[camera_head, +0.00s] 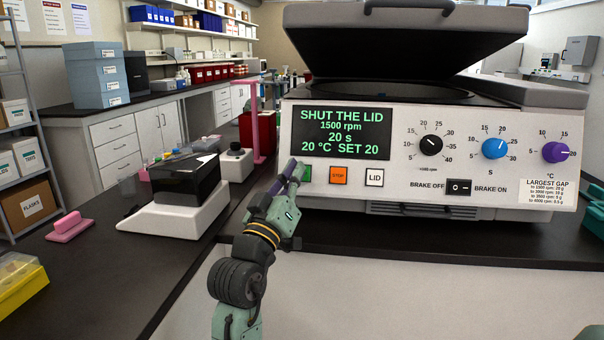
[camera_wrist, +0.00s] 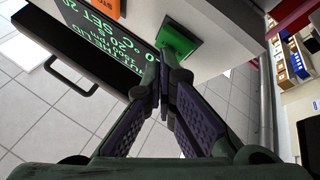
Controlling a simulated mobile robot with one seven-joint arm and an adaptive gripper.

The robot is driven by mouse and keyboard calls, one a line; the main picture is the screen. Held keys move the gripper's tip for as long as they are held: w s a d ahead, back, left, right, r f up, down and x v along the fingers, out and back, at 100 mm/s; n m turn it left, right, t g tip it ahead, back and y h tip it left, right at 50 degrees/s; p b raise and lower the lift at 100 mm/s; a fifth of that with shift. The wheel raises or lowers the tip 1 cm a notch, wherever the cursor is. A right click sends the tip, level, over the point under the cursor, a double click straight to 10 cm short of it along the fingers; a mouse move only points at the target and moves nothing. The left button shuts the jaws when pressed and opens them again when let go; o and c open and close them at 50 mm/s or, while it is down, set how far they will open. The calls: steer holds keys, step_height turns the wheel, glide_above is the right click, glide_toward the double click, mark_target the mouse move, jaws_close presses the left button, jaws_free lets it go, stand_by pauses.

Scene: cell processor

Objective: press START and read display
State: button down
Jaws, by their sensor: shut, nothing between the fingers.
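The centrifuge (camera_head: 450,205) stands on the dark bench with its lid (camera_head: 370,38) raised open. Its display (camera_head: 341,134) reads "SHUT THE LID", "1500 rpm", "20 s", "20 °C SET 20" in green. The green START button (camera_head: 306,174) is at the panel's lower left, partly hidden by my gripper (camera_head: 293,172); its label is not legible. In the wrist view the green button (camera_wrist: 180,38) lies just beyond my shut, empty gripper (camera_wrist: 166,78). I cannot tell whether the fingertips touch it. The display (camera_wrist: 95,30) shows upside down there.
An orange STOP button (camera_head: 338,175) and white LID button (camera_head: 374,177) sit right of START. Three dials and a brake switch (camera_head: 459,187) are further right. A black and white device (camera_head: 180,215) stands left of my arm.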

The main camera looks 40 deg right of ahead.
steer(key=shift+s+a+r, duration=0.15)
steer(key=shift+s+a, duration=0.2)
steer(key=shift+a, duration=0.1)
steer(key=shift+s+a+r+p, duration=0.25)
steer(key=shift+s+a, duration=0.25)
steer(key=shift+a, duration=0.1)
steer(key=shift+s+a+r+p, duration=0.3)
steer(key=shift+s+a, duration=0.25)
steer(key=shift+a, duration=0.05)
steer(key=shift+s+a+r+p, duration=0.25)
steer(key=shift+s+a, duration=0.25)
steer(key=shift+a, duration=0.1)
stand_by(0.6)
